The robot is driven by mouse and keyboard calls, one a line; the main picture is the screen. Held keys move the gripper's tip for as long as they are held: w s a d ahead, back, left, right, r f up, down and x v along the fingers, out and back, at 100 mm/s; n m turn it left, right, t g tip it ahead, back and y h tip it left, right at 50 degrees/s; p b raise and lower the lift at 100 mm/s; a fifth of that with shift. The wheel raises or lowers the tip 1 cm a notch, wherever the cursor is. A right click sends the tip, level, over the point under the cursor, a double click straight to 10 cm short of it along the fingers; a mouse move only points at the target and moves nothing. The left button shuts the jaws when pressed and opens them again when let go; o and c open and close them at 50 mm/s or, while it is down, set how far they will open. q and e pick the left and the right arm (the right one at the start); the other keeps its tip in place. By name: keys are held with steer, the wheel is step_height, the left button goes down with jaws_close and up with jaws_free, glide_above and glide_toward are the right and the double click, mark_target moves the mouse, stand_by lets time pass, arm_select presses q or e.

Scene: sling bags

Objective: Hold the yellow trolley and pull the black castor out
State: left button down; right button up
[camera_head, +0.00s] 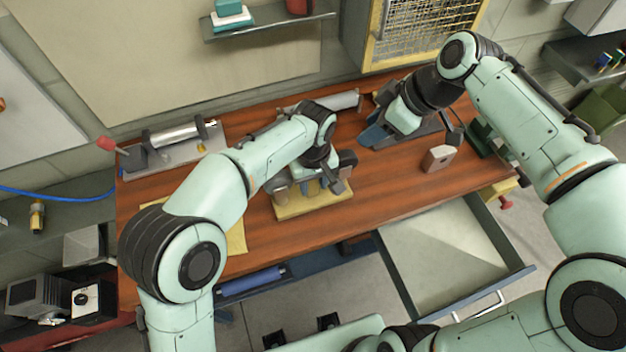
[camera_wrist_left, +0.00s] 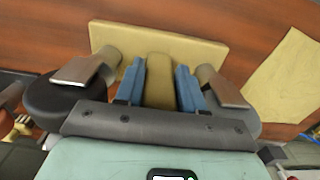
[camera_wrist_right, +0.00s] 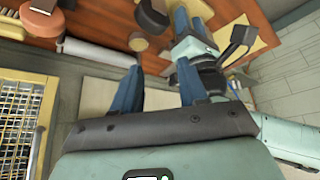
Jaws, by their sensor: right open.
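The yellow trolley (camera_head: 297,209) lies on the wooden bench; the left wrist view shows its plate (camera_wrist_left: 190,50) and middle post (camera_wrist_left: 159,82). My left gripper (camera_head: 318,188) is over it, its blue fingers (camera_wrist_left: 161,85) close against both sides of the post. The black castor (camera_wrist_left: 62,104), with a brown flap, sits left of the fingers in that view; in the head view the castor (camera_head: 348,158) is right of my left gripper. A grey castor (camera_wrist_left: 237,118) sits opposite. My right gripper (camera_head: 377,128) is open and empty, right of the trolley; its fingers (camera_wrist_right: 157,88) stand apart.
A small block (camera_head: 438,158) stands on the bench to the right. A roller on a stand (camera_head: 178,134) is at the back left. An open drawer (camera_head: 450,250) sticks out at the front right. A yellow sheet (camera_wrist_left: 283,80) lies beside the trolley. The bench front centre is clear.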

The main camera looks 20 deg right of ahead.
steer(key=o, duration=0.4)
steer(key=shift+c, duration=0.2)
steer(key=shift+o, duration=0.8)
steer(key=shift+w+f+n, duration=0.15)
steer(key=shift+w+n, duration=0.05)
steer(key=shift+n, duration=0.1)
steer(key=n+g, duration=0.4)
steer(key=n, duration=0.4)
glide_above(348, 153)
steer(key=d, duration=0.2)
steer(key=shift+h, duration=0.4)
step_height(348, 153, down, 6)
steer(key=shift+r, duration=0.1)
steer(key=shift+a+f, duration=0.15)
steer(key=shift+f, duration=0.4)
arm_select(q)
steer(key=shift+r, duration=0.1)
arm_select(e)
steer(key=shift+x, duration=3.95)
steer(key=c, duration=1.1)
steer(key=shift+r, duration=3.15)
steer(key=shift+c, duration=0.2)
